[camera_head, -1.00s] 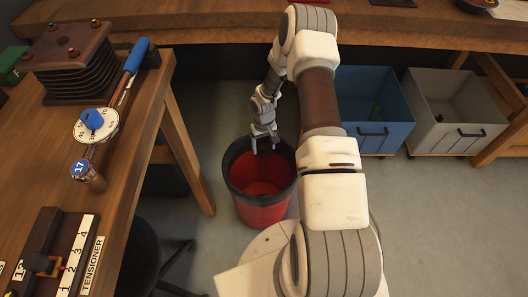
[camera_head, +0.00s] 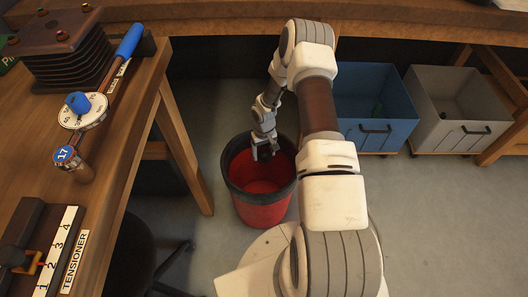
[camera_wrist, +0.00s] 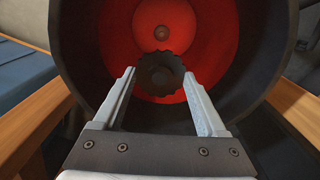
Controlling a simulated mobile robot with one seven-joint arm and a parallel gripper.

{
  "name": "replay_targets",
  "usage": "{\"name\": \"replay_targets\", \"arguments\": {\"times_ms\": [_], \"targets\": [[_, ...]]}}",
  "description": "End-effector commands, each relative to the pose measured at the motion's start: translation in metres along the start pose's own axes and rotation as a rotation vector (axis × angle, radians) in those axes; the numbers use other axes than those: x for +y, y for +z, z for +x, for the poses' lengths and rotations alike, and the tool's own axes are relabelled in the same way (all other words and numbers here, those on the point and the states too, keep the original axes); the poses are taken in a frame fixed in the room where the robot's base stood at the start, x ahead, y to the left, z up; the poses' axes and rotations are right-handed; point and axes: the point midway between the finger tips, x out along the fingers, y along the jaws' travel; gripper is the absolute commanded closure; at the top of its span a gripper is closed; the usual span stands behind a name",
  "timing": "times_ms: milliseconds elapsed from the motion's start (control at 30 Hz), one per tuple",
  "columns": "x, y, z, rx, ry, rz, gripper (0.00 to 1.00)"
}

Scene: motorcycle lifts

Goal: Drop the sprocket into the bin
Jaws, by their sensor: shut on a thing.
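The bin (camera_head: 262,210) is red with a black rim and stands on the floor, open at the top. My gripper (camera_head: 264,153) points down at its mouth, inside the rim outline. In the wrist view my gripper (camera_wrist: 160,76) has its two fingers on either side of the sprocket (camera_wrist: 160,74), a dark toothed disc held at the fingertips. Behind the sprocket, the bin's red inside (camera_wrist: 186,22) fills the middle of the wrist view. In the head view the sprocket is too small and dark to make out clearly.
A wooden bench (camera_head: 130,115) with a torque wrench (camera_head: 122,55) and a tensioner board (camera_head: 45,250) stands left of the bin. A blue crate (camera_head: 375,105) and a grey crate (camera_head: 455,110) stand to the right. A dark stool (camera_head: 155,250) is at lower left.

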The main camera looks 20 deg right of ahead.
Motion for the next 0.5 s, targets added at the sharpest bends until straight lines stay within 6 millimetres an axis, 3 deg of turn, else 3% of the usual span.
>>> {"name": "replay_targets", "arguments": {"times_ms": [33, 167, 500], "targets": [[0.0, -0.0004, -0.0006, 0.001, 0.0, 0.0, 0.24], [0.0, -0.0003, -0.0006, 0.0, 0.0, 0.0, 0.01], [0.0001, -0.0003, -0.0071, 0.0, 0.001, -0.001, 0.0]]}}
